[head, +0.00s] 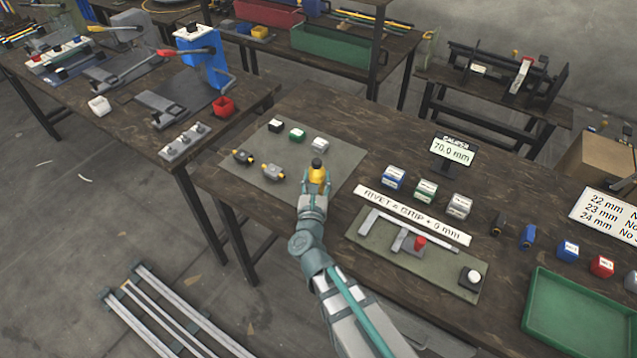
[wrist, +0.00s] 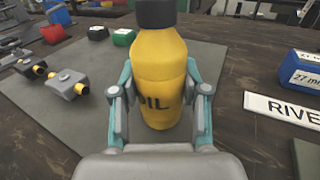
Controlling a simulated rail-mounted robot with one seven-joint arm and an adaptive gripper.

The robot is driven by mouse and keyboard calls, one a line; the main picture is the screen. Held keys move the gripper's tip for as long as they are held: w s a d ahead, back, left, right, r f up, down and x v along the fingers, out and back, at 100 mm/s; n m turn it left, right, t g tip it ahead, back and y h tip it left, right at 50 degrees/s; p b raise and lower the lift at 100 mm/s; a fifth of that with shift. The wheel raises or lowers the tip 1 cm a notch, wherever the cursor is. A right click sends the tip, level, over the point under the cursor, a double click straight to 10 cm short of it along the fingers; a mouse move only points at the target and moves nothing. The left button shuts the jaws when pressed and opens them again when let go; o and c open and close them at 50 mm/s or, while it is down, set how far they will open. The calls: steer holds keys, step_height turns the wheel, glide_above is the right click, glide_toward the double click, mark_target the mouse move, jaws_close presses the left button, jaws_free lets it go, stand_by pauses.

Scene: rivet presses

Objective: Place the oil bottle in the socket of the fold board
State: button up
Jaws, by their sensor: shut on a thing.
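The oil bottle (head: 317,175) is yellow with a black cap. In the wrist view the oil bottle (wrist: 158,70) stands upright between the fingers, with part of its "OIL" label showing. My gripper (head: 316,186) is shut on it; in the wrist view my gripper (wrist: 160,100) has one finger on each side of the bottle. The bottle is at the right part of a grey-green mat (head: 264,160); I cannot tell whether its base touches the mat. No board is marked as the fold board, and I cannot make out a socket.
A caliper display (head: 452,150) stands behind.

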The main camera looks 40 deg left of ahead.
steer(key=shift+f, duration=0.25)
steer(key=o, duration=1.2)
steer(key=shift+r+p, duration=0.2)
steer(key=shift+p, duration=0.35)
steer(key=b+v, duration=0.2)
steer(key=v, duration=0.1)
steer(key=b+v, duration=0.1)
steer(key=v, duration=0.1)
steer(key=shift+s+f, duration=0.1)
steer(key=shift+f, duration=0.2)
steer(key=s+p, duration=0.1)
steer(key=s+d+r+p, duration=0.1)
steer(key=shift+s+d, duration=0.25)
steer(key=shift+s, duration=0.05)
steer(key=shift+s+p, duration=0.1)
steer(key=shift+p, duration=0.65)
steer(key=s+p, duration=0.1)
steer(key=p, duration=0.2)
steer(key=shift+s+d, duration=0.15)
steer(key=shift+d, duration=0.2)
steer(key=shift+p+v, duration=0.8)
steer(key=shift+p, duration=0.35)
steer(key=shift+o, duration=0.7)
steer(key=shift+s+d+f, duration=0.15)
steer(key=shift+s+f, duration=0.1)
